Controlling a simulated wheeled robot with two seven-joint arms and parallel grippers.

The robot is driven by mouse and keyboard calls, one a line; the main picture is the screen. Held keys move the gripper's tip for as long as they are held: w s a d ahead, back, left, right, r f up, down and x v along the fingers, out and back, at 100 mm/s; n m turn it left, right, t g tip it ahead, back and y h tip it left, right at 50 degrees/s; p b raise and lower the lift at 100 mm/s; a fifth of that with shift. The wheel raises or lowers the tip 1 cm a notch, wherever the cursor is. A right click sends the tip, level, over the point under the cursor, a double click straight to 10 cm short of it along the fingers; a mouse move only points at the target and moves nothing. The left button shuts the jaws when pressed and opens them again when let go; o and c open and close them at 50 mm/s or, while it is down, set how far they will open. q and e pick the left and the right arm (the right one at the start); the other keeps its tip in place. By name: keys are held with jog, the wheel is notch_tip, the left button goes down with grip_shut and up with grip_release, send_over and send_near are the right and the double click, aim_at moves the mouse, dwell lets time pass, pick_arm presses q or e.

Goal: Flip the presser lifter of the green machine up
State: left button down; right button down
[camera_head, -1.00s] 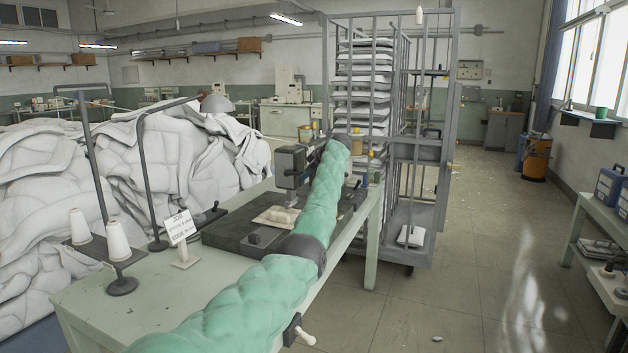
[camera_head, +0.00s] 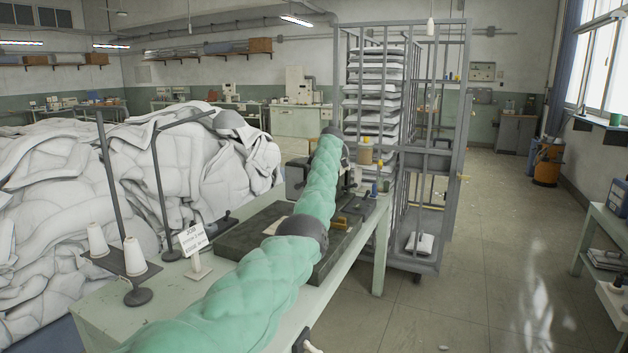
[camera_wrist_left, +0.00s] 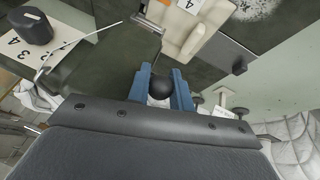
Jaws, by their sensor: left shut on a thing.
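My left arm reaches in the head view across the work table (camera_head: 110,312) to the machine, whose dark boxy head (camera_head: 297,178) shows partly behind the arm. The arm hides most of the machine and my left gripper in that view. In the left wrist view the blue fingers of my left gripper (camera_wrist_left: 161,90) are shut on a black ball knob (camera_wrist_left: 161,87), one finger on each side. The lever under the knob is mostly hidden, so I cannot tell its angle. My right gripper is in neither view.
A cream block (camera_wrist_left: 193,22) labelled 4 and a dark dial (camera_wrist_left: 32,26) lie near the fingers. White thread cones (camera_head: 133,256) and a small sign (camera_head: 194,240) stand left of the arm. A barred rack (camera_head: 427,160) stands behind the table; open floor lies to the right.

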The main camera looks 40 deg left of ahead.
pick_arm(q)
jog(key=shift+a+r, duration=0.2)
jog(key=shift+r, duration=0.15)
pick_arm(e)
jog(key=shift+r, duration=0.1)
pick_arm(q)
jog(key=c, duration=1.3)
grip_release()
jog(key=shift+o, duration=0.2)
jog(key=shift+f, duration=0.2)
jog(key=shift+d, duration=0.1)
jog(key=shift+d+r, duration=0.15)
jog(key=shift+r, duration=0.1)
jog(key=b+v, duration=0.1)
jog(key=v, duration=0.6)
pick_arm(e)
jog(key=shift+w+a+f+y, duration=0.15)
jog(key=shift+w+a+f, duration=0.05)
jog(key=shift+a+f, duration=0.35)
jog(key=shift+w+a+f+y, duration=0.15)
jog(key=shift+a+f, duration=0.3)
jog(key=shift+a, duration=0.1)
